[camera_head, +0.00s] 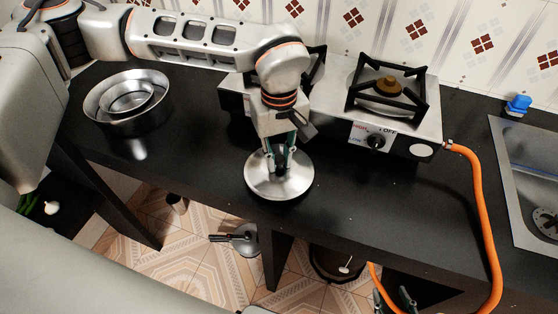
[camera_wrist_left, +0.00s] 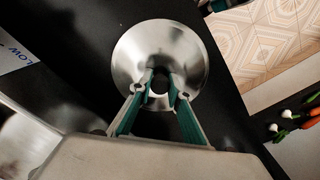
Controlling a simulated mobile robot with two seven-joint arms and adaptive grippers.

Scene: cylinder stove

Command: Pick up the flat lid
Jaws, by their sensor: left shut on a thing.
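The flat lid (camera_head: 262,187) is a round, shiny metal disc at the front edge of the black counter, below the stove. My left gripper (camera_head: 282,168) reaches down over its middle and is shut on the lid's handle, which the fingers mostly hide. In the left wrist view the lid (camera_wrist_left: 135,48) lies flat beneath the green-lined fingers of my left gripper (camera_wrist_left: 162,92). I cannot tell whether the lid touches the counter. My right gripper (camera_head: 394,299) shows only its fingertips at the bottom edge, spread apart and empty.
Nested metal pans (camera_head: 126,103) stand at the counter's left. The two-burner stove (camera_head: 425,115) is behind the lid, with an orange hose (camera_head: 483,220) hanging on the right. A sink (camera_head: 512,180) is far right, with a blue object (camera_head: 518,104) behind it. Free counter lies right of the lid.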

